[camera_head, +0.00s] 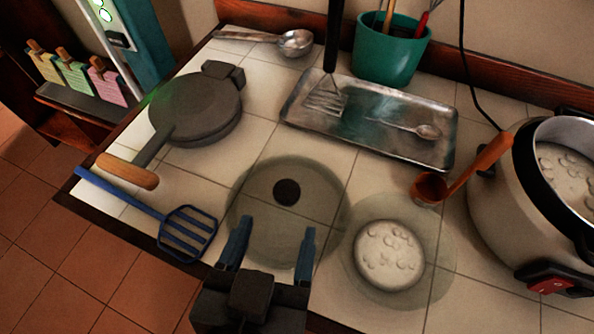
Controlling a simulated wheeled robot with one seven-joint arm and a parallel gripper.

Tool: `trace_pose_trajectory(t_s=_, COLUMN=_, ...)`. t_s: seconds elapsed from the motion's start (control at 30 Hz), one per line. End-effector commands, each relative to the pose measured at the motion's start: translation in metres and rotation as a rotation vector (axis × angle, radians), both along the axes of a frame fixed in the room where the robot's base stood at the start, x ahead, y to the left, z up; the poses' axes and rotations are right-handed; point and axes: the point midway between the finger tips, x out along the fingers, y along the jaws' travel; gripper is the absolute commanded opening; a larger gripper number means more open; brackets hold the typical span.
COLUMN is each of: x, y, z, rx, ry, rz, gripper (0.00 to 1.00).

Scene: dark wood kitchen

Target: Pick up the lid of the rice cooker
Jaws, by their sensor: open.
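The lid (264,215) is a round, see-through glass disc with a dark knob (286,192), lying on the tiled counter in the middle. The rice cooker (495,205) stands at the right edge, partly cut off. Its top is open, with pale, lumpy contents inside and a red switch on the front. My gripper (277,232) is open and empty, its two blue fingers over the near part of the lid. The knob lies beyond the fingertips, and nothing is between the fingers but the view of the lid. I cannot tell the height of the fingers above it.
A clear dish with a white round food (390,254) is right of the lid. A blue spatula (185,232) and a dark pan (195,108) lie left.

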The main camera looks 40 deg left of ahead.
Motion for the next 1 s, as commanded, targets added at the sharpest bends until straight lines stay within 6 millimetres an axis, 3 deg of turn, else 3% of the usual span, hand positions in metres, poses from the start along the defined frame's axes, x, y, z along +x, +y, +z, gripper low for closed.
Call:
trace_pose_trajectory(t_s=0.37, x=0.029, y=0.015, z=-0.007, rx=-0.001, ry=-0.004, rz=-0.002, gripper=0.68)
trace_pose_trajectory(t_s=0.63, x=0.061, y=0.030, z=-0.016, rx=-0.001, ry=-0.003, rz=-0.001, gripper=0.68)
trace_pose_trajectory(t_s=1.0, x=0.068, y=0.033, z=-0.020, rx=0.000, ry=-0.002, rz=-0.001, gripper=0.66)
